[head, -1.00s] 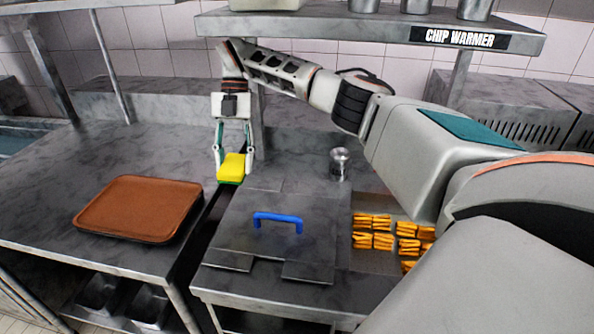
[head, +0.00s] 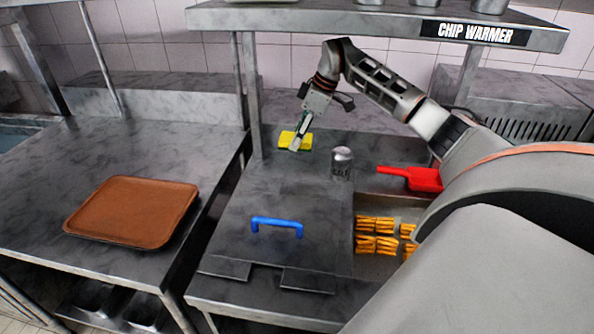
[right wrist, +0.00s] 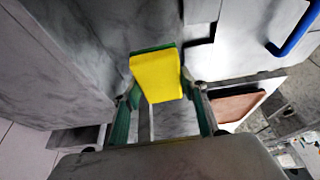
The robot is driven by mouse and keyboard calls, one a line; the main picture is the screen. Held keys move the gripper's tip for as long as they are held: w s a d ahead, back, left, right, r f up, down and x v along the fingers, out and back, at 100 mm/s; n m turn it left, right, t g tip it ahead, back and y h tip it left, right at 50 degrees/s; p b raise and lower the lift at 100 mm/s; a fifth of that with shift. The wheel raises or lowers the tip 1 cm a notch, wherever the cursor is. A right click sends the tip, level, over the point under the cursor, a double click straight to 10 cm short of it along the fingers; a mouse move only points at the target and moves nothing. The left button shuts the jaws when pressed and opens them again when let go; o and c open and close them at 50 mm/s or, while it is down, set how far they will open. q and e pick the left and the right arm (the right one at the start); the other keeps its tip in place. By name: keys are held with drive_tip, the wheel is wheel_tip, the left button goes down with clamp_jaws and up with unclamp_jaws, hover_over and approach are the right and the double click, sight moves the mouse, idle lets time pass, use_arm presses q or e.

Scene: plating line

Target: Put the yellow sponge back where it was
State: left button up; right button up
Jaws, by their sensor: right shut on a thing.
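The yellow sponge (head: 285,138) with a green layer is over the back of the metal counter, behind the lidded part. My right gripper (head: 300,138) is shut on it, its fingers pointing down and slightly left. In the right wrist view the sponge (right wrist: 156,76) is held between the two green-padded fingers (right wrist: 165,105). I cannot tell whether the sponge touches the counter or is just above it. My left gripper is not in view.
A metal shaker (head: 342,164) stands right of the sponge. A red scoop (head: 424,179) and several fries portions (head: 376,235) lie further right. The blue-handled lid (head: 277,222) is in front. A brown tray (head: 132,212) lies on the left table. A shelf overhangs the back.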

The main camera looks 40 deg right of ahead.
sight(294, 172)
wheel_tip(294, 172, down, 10)
drive_tip(key=shift+d+f+p, duration=0.1)
drive_tip(key=shift+d+p, duration=0.05)
drive_tip(key=shift+p, duration=0.35)
drive_tip(key=o, duration=1.2)
drive_tip(key=shift+c, duration=0.2)
drive_tip(key=shift+r, duration=0.2)
drive_tip(key=b+v, duration=0.1)
drive_tip(key=v, duration=1)
drive_tip(key=shift+s+r, duration=0.15)
drive_tip(key=shift+r, duration=0.25)
